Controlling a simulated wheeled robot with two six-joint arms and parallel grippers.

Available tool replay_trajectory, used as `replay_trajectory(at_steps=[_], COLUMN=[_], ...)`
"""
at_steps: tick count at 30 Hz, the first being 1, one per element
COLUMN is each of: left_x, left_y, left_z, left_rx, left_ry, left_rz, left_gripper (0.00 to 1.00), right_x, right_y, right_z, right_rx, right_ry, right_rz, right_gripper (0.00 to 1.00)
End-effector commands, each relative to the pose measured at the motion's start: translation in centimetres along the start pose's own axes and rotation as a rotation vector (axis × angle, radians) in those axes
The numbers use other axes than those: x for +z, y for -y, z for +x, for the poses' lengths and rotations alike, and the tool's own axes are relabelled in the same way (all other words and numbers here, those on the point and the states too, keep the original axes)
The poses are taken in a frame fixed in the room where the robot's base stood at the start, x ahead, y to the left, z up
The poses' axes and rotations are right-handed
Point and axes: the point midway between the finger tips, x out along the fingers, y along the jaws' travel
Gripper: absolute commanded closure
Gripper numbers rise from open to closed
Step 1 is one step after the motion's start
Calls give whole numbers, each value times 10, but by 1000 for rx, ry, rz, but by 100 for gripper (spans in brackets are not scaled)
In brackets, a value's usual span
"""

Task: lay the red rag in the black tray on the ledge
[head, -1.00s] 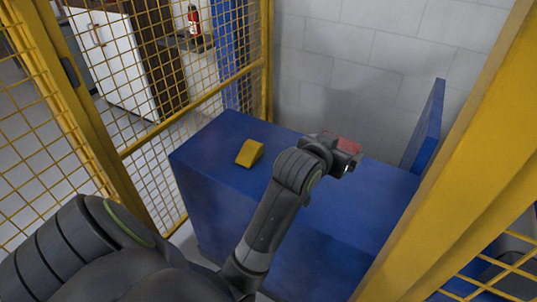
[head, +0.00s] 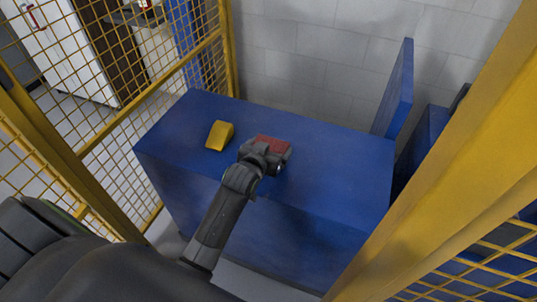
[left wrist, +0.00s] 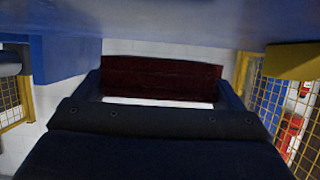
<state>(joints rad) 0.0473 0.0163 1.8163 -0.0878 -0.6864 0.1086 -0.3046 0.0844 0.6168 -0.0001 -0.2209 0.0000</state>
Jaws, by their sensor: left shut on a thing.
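My left gripper (head: 266,154) is shut on the red rag (head: 271,142), over the blue top of the cabinet. The rag shows as a red patch just beyond my wrist. In the left wrist view the rag (left wrist: 160,80) is a dark red, flat band across the space between the two fingers (left wrist: 160,93). I cannot tell whether the rag touches the blue top. I see no black tray in either view. My right gripper is not in view.
A yellow block (head: 219,135) lies on the blue cabinet top (head: 330,165), left of my gripper. A blue upright panel (head: 396,90) stands at its right end. Yellow mesh fencing (head: 150,120) and a thick yellow post (head: 440,160) flank it. A grey block wall (head: 310,60) is behind.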

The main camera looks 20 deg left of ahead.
Motion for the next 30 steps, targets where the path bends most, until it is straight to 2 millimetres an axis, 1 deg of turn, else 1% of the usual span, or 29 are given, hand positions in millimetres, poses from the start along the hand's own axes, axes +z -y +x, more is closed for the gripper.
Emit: replay_trajectory(at_steps=[1, 3, 6, 18, 19, 21, 27, 30], left_x=[10, 19, 27, 32, 32, 31, 31, 27], left_y=[0, 0, 0, 0, 0, 0, 0, 0], left_z=[3, 7, 11, 13, 13, 12, 12, 11], left_rx=[0, 0, 0, 0, 0, 0, 0, 0], left_ry=[4, 4, 3, 1, 1, 0, 1, 0], left_rz=[0, 0, 0, 0, 0, 0, 0, 0], left_gripper=[31, 31, 31, 31, 8, 0, 0, 0], right_x=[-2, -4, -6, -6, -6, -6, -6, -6], right_y=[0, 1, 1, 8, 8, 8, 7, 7], right_z=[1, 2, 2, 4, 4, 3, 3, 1], right_rx=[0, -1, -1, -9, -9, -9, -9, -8], right_ry=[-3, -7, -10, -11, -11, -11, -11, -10], right_rz=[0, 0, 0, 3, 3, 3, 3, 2], right_gripper=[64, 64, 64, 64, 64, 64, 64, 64])
